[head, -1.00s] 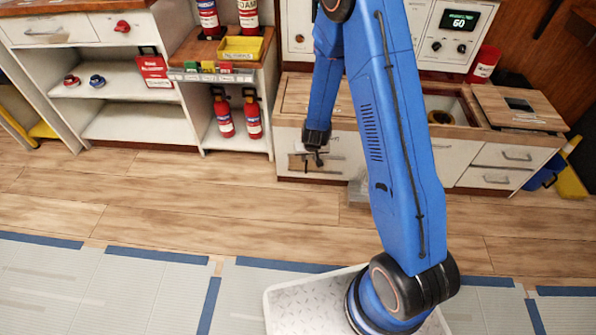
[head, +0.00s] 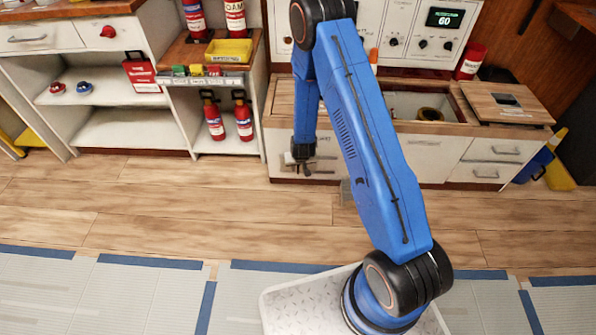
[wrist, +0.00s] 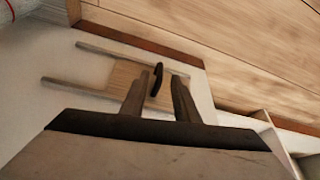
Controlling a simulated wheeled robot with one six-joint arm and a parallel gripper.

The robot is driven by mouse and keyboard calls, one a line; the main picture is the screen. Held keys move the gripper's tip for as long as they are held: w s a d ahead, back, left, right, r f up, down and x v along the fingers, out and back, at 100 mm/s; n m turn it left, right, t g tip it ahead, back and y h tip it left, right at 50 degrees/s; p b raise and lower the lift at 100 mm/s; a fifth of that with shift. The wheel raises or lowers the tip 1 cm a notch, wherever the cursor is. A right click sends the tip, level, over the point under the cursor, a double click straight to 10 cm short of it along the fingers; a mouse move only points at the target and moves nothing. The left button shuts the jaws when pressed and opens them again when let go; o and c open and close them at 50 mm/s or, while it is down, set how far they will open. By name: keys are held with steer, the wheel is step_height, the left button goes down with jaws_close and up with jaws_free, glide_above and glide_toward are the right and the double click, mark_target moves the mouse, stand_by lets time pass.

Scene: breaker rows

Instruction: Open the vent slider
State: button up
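The vent slider is on the white cabinet front. In the wrist view it is a light wooden plate (wrist: 122,77) between two grey rails (wrist: 130,48), with a dark upright handle (wrist: 157,76). My gripper (wrist: 161,77) is open, its two fingers pointing at the slider, and the handle shows between the fingertips. I cannot tell whether a finger touches it. In the head view my gripper (head: 303,168) is small and dark in front of the cabinet's lower left front. It partly hides the slider there.
A wooden counter (head: 285,100) with an open bin and a control panel (head: 425,30) stands above the slider. Two red extinguishers (head: 228,118) stand on a shelf to the left. The wooden floor (head: 130,205) in front is clear.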

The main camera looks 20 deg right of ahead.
mark_target(298, 169)
steer(key=shift+x, duration=2.85)
jaws_close()
